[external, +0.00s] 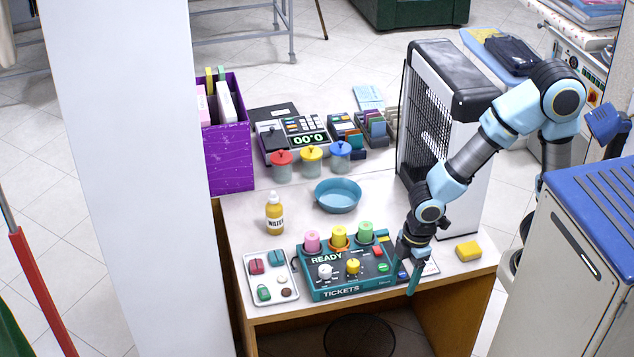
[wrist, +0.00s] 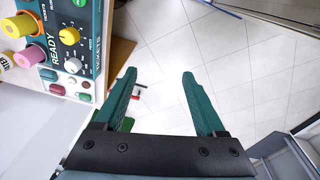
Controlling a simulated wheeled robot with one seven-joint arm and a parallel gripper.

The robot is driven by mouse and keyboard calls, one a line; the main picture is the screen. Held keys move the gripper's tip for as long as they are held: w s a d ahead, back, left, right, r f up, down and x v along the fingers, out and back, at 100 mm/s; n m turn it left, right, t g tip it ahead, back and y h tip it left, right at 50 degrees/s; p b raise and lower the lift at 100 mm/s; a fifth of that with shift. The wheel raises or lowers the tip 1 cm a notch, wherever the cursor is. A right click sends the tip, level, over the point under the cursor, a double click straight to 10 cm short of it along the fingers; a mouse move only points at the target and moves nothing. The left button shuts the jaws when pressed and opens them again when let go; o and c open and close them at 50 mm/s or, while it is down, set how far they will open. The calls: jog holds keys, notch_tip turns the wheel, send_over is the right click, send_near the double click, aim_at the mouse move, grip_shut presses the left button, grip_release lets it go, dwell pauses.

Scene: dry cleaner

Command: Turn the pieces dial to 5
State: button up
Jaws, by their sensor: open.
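The teal ticket machine (external: 335,289), marked READY and TICKETS, sits near the front edge of the counter. Its front panel has a white dial (external: 325,271) on the left and a yellow dial (external: 353,266) to its right. In the wrist view the yellow dial (wrist: 69,36) and the white dial (wrist: 71,65) show at the upper left. The small labels are too blurred to tell which dial is for pieces or where either points. My gripper (external: 408,281) is open and empty at the machine's right front corner. In the wrist view its fingertips (wrist: 160,74) are apart over the floor.
Pink, yellow and green rolls (external: 339,237) stand on the machine's back. A tray of small items (external: 292,298) and a bottle (external: 274,213) are to its left, a blue bowl (external: 338,195) behind, a yellow block (external: 468,251) and tall heater-like unit (external: 466,150) to the right.

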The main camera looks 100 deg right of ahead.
jog(key=w+d+f+n+b, duration=0.2)
jog(key=w+d+n, duration=0.3)
jog(key=d, duration=0.4)
jog(key=n+g+b, duration=0.1)
jog(key=n+b, duration=0.1)
jog(key=n, duration=0.6)
send_near(354, 264)
jog(key=f, duration=0.9)
jog(key=shift+w+d+p, duration=0.1)
jog(key=shift+d+p, duration=0.1)
jog(key=shift+p, duration=0.2)
grip_shut()
